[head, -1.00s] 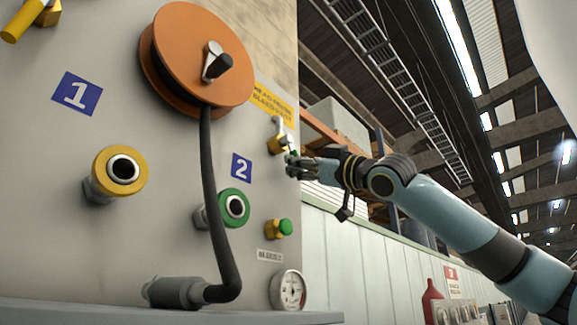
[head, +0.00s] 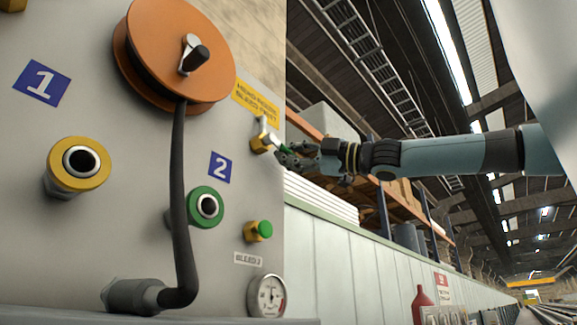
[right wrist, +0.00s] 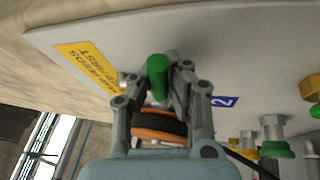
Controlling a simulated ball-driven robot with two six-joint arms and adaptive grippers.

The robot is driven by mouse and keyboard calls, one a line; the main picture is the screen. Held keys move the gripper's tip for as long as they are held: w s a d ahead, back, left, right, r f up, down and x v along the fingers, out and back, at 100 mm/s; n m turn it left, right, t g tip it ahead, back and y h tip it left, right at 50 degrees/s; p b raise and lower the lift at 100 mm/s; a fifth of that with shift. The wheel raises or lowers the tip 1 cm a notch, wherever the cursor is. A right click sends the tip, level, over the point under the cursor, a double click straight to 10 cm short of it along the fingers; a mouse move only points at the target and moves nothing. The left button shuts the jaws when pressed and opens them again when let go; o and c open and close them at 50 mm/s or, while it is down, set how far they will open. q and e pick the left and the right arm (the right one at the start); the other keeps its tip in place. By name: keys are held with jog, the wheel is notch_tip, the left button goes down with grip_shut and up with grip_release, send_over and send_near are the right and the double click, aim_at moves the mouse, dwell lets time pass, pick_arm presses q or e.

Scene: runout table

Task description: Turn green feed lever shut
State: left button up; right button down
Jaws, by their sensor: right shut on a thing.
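The green feed lever (head: 279,149) is on a brass valve (head: 260,143) near the right edge of the grey panel, right of the blue "2" plate. My right gripper (head: 284,156) comes in from the right and is shut on the lever's green handle. In the right wrist view the green handle (right wrist: 157,72) stands between the two fingers. The fingers cover part of the lever in the head view. My left gripper is in neither view.
The panel carries an orange reel (head: 180,55) with a black hose, a yellow coupling (head: 78,165), a green coupling (head: 206,207), a green-capped bleed valve (head: 259,230) and a gauge (head: 267,296). Open room lies right of the panel, above a pale wall (head: 345,240).

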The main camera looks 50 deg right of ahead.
jog(key=shift+d+r+n+p, duration=0.15)
jog(key=shift+r+n+p, duration=0.15)
jog(key=shift+r+n, duration=0.35)
jog(key=shift+r+n+g+p, duration=0.15)
jog(key=shift+n+g+p, duration=0.3)
jog(key=shift+n+g, duration=0.25)
jog(key=c, duration=1.3)
grip_release()
jog(key=shift+o, duration=0.2)
